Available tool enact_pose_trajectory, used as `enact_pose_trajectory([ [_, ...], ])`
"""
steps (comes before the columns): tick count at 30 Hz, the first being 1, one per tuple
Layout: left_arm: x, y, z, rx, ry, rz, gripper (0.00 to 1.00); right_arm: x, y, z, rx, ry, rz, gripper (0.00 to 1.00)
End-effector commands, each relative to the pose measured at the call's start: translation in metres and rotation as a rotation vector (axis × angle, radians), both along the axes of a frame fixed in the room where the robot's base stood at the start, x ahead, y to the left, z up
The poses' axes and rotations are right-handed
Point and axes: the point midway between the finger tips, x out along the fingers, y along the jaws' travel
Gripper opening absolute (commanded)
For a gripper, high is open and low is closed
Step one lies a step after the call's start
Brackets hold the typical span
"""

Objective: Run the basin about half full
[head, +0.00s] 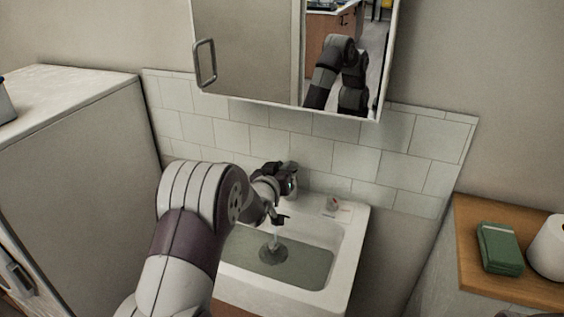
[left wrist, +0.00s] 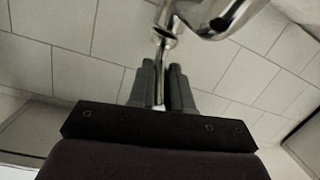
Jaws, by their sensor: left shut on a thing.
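The white basin (head: 349,262) stands against the tiled wall with greenish-grey water (head: 308,268) in it. The water surface lies below the rim, and the round drain (head: 272,252) shows through it. A thin stream (head: 274,238) falls from the tap into the water. My left gripper (head: 289,180) is at the tap, behind the basin, and my own wrist partly hides the tap. In the left wrist view the two fingers (left wrist: 164,88) are shut on the thin tap lever (left wrist: 160,60), with the chrome tap body (left wrist: 215,18) just above. My right gripper is not in view.
A mirror cabinet (head: 247,45) hangs above the basin. A small item (head: 332,203) sits on the basin's back right ledge. A wooden-topped counter (head: 480,283) at right holds a green folded item (head: 499,248) and a white roll (head: 549,247). A tall cabinet (head: 80,150) stands at left.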

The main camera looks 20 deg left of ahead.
Motion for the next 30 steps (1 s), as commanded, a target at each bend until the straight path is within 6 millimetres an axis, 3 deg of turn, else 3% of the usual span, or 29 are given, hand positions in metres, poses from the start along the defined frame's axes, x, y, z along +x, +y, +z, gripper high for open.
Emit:
enact_pose_trajectory([
  [1,0.001,0.0,0.009,0.0,0.024,-0.001,0.0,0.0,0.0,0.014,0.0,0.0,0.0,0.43],
  [2,0.001,0.0,0.008,0.0,0.035,-0.001,0.0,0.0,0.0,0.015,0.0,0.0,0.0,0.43],
  [12,0.002,0.0,0.002,-0.001,0.053,0.0,0.0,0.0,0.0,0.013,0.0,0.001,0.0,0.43],
  [13,0.002,0.0,0.002,-0.001,0.053,0.0,0.29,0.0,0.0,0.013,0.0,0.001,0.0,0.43],
  [15,0.002,0.0,0.002,-0.001,0.053,0.0,0.44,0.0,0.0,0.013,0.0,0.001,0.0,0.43],
  [25,-0.002,0.0,0.004,-0.001,0.051,0.0,0.44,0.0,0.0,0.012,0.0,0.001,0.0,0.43],
  [30,-0.029,-0.001,0.01,-0.001,0.05,0.001,0.44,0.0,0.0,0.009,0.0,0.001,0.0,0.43],
])
